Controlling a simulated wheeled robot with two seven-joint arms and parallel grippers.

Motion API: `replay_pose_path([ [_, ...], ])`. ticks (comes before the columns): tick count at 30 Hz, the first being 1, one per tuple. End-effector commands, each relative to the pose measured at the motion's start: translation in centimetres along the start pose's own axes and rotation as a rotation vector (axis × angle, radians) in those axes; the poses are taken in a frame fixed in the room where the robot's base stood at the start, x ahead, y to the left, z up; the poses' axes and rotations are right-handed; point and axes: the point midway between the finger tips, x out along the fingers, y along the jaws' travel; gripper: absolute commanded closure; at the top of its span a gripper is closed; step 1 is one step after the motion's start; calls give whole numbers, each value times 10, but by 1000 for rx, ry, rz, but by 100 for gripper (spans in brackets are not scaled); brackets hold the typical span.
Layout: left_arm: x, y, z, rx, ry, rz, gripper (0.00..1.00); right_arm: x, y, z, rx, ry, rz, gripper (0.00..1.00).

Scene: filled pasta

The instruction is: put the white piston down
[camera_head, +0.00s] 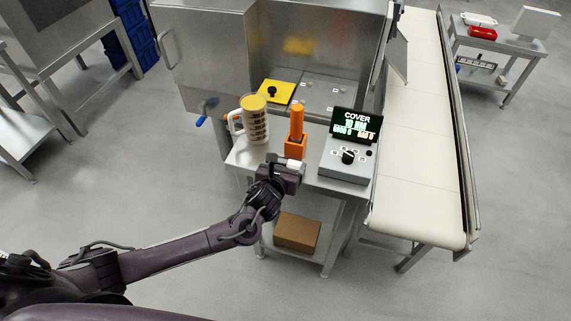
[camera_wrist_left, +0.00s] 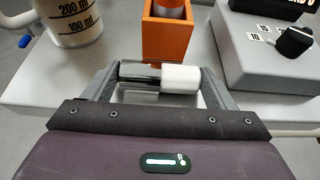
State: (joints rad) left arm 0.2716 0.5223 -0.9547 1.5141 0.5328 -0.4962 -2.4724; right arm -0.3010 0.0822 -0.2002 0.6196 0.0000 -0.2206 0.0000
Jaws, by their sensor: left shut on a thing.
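The white piston (camera_wrist_left: 180,79) is a short white cylinder with a dark and shiny part at its left end. It lies crosswise between the fingers of my left gripper (camera_wrist_left: 160,82), which is shut on it. In the head view the left gripper (camera_head: 290,167) is at the front edge of the steel table, just in front of the orange holder (camera_head: 296,147). The white piston also shows there as a small white patch (camera_head: 294,164). I cannot tell whether it touches the table. My right gripper is not in view.
A measuring jug (camera_head: 255,122) stands left of the orange holder. A grey control box (camera_head: 345,161) with a lit display (camera_head: 355,124) stands to the right. A yellow plate (camera_head: 277,91) lies behind. A conveyor (camera_head: 415,130) runs along the right. A cardboard box (camera_head: 297,232) sits on the lower shelf.

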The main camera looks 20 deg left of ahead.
Motion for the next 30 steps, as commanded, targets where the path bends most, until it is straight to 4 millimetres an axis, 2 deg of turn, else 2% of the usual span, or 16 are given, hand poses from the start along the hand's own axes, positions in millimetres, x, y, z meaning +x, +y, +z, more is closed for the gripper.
replay_pose_path([
  [7,2,0,-2,0,-1,0,52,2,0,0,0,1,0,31],
  [8,1,0,-2,0,0,0,18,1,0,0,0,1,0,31],
  [12,1,0,-2,0,0,0,0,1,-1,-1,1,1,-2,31],
  [22,-4,0,0,1,0,0,0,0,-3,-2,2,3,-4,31],
  [26,-21,0,-1,2,0,-1,0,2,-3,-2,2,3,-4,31],
  [30,-50,0,-1,2,1,-2,0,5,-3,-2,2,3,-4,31],
])
